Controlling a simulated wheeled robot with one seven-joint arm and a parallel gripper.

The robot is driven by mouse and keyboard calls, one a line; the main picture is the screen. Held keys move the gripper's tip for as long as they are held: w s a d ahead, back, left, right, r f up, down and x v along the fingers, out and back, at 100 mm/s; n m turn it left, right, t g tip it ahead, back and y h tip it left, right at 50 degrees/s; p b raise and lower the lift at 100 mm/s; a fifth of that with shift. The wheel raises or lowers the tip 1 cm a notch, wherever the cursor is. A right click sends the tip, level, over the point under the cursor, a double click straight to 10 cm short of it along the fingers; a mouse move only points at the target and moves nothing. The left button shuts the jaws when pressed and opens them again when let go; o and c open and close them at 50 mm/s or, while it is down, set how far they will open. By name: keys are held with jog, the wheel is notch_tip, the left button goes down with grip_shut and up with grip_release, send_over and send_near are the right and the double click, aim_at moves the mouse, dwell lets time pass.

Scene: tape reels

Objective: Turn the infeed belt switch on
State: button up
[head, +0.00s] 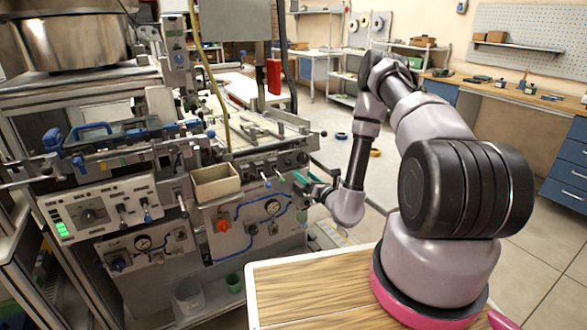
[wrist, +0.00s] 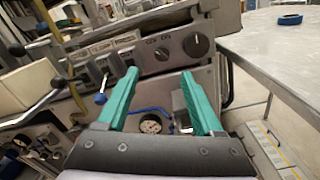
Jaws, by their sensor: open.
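My gripper (wrist: 158,76) shows two teal fingers in the wrist view, spread apart with nothing between them. In the head view my gripper (head: 303,182) is beside the right end of the machine's front panel. Ahead of the fingers is a panel strip with toggle levers under small labels. One lever with a blue tip (wrist: 101,98) hangs down just left of the left finger. Right of the levers are a small dark knob (wrist: 162,54) and a larger dark knob (wrist: 196,45). The labels are too small to read, so I cannot tell which control is the infeed belt switch.
A beige bin (head: 215,183) sits on the machine front, left of my gripper. A pressure gauge (wrist: 151,124) and blue tubing lie lower, behind the fingers. A control box (head: 100,205) with a knob and green lights is further left. Floor is open to the right.

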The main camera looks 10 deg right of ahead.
aim_at(290, 163)
jog(key=x, duration=1)
jog(key=shift+w+f, duration=0.2)
jog(key=shift+w, duration=0.1)
grip_shut()
